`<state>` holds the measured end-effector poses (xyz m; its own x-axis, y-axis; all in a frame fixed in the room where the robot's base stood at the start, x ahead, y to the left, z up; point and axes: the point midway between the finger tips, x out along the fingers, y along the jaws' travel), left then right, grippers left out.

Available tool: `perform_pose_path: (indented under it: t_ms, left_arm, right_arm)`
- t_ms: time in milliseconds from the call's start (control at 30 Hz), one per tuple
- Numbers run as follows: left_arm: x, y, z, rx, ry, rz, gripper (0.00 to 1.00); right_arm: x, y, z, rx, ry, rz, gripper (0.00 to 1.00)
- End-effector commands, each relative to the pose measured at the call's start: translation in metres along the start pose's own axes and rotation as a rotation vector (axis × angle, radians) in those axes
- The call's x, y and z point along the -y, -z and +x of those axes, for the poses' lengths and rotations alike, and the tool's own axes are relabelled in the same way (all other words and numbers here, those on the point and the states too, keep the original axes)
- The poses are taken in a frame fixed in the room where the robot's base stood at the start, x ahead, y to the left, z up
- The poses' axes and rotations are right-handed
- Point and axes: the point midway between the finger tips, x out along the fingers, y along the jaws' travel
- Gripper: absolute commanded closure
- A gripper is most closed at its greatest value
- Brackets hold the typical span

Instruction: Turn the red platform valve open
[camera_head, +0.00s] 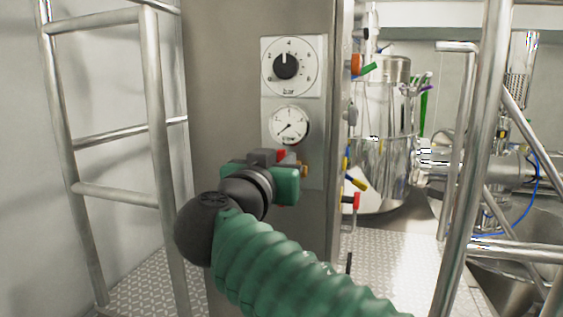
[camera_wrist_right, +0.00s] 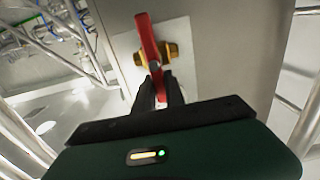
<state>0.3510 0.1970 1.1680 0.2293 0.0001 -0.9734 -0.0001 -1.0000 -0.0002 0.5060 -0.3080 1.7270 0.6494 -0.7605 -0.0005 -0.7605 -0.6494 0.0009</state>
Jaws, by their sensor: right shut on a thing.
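The red valve handle (camera_wrist_right: 149,40) sits on a brass valve body (camera_wrist_right: 171,50) fixed to a pale plate on the steel cabinet. In the wrist view the handle runs lengthwise, slightly slanted, across the brass body. My right gripper (camera_wrist_right: 160,90) is shut on the handle's near end, with one dark finger on each side. In the head view a small part of the red handle (camera_head: 281,155) shows beyond my right gripper (camera_head: 283,163), which hides most of it. The brass body (camera_head: 303,169) peeks out at its right. My left gripper is in neither view.
A pressure dial with a black knob (camera_head: 286,65) and a round gauge (camera_head: 289,125) are above the valve. A steel ladder (camera_head: 152,100) stands at the left. Railings (camera_head: 475,150) and a shiny vessel (camera_head: 385,130) are at the right.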

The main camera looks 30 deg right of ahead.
Motion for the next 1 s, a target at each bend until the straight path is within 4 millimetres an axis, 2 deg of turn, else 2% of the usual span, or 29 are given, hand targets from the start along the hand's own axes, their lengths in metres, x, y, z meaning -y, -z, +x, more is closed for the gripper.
perform_pose_path:
  t_ms: [233,467,1000]
  left_arm:
    - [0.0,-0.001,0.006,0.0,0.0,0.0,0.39]
    - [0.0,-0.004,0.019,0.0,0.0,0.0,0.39]
    - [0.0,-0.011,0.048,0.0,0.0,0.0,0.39]
  right_arm:
    - [0.002,-0.002,0.0,-0.001,0.001,-0.039,1.0]
    - [0.006,-0.004,0.0,-0.001,0.0,-0.166,1.0]
    - [0.021,-0.009,0.0,-0.001,0.001,-0.663,1.0]
